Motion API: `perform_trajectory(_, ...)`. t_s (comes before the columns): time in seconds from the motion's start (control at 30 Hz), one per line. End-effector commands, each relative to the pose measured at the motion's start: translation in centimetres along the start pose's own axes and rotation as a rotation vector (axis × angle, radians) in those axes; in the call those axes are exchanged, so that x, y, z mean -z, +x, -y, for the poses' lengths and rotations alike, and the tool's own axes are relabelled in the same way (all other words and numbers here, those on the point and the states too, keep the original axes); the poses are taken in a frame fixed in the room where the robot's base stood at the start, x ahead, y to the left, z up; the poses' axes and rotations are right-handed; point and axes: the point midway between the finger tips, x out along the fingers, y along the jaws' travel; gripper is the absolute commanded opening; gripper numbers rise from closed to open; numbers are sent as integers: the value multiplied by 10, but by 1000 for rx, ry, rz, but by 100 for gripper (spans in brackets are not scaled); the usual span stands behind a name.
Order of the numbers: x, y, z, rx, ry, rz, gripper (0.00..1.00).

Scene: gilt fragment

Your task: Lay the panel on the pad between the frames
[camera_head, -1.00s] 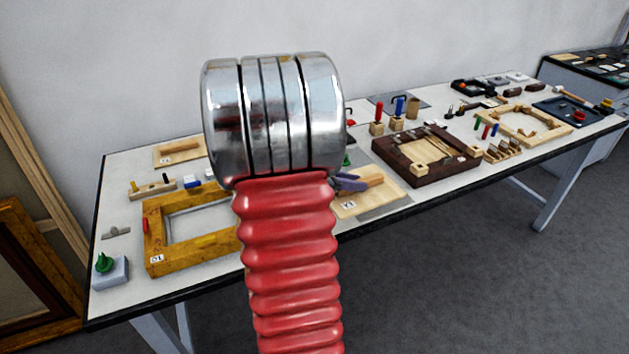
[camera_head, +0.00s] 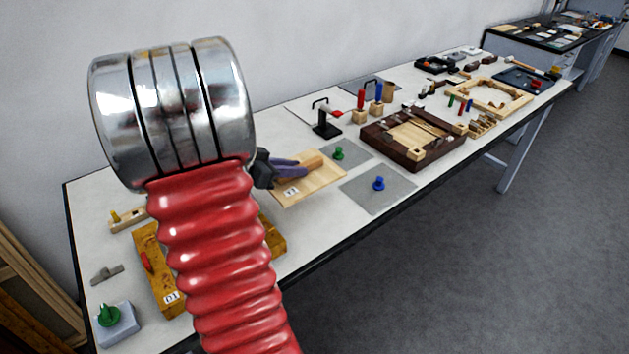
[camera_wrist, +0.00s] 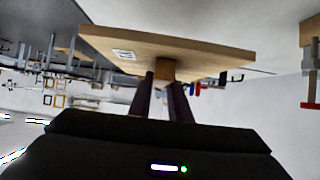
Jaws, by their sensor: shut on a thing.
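My gripper (camera_head: 284,169) is shut on the wooden handle (camera_head: 309,163) of a thin, light wooden panel (camera_head: 318,182) with a white label. The panel appears held above the table. In the wrist view the panel (camera_wrist: 205,54) fills the top, with both fingers (camera_wrist: 163,84) on its handle block. A grey pad (camera_head: 358,202) with a blue-knobbed piece (camera_head: 378,183) on it lies just right of the panel in the head view. An ochre frame (camera_head: 149,255), partly hidden by my arm, is left. A dark brown frame (camera_head: 430,158) is right.
A green-knobbed piece (camera_head: 339,153) stands on another grey sheet (camera_head: 362,150) behind the panel. A black stand (camera_head: 326,128) and red and blue handled tools (camera_head: 361,102) are farther back. Another green-knobbed block (camera_head: 115,325) stands front left. A pale frame (camera_head: 520,102) lies far right.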

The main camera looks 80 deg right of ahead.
Motion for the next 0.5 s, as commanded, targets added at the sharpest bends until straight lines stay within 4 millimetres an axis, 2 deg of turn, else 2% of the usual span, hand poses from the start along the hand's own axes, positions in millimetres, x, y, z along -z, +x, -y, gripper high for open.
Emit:
perform_trajectory(0.33,-5,-3,5,11,-7,0,0)
perform_trajectory(0.5,-23,6,5,13,-12,0,0)
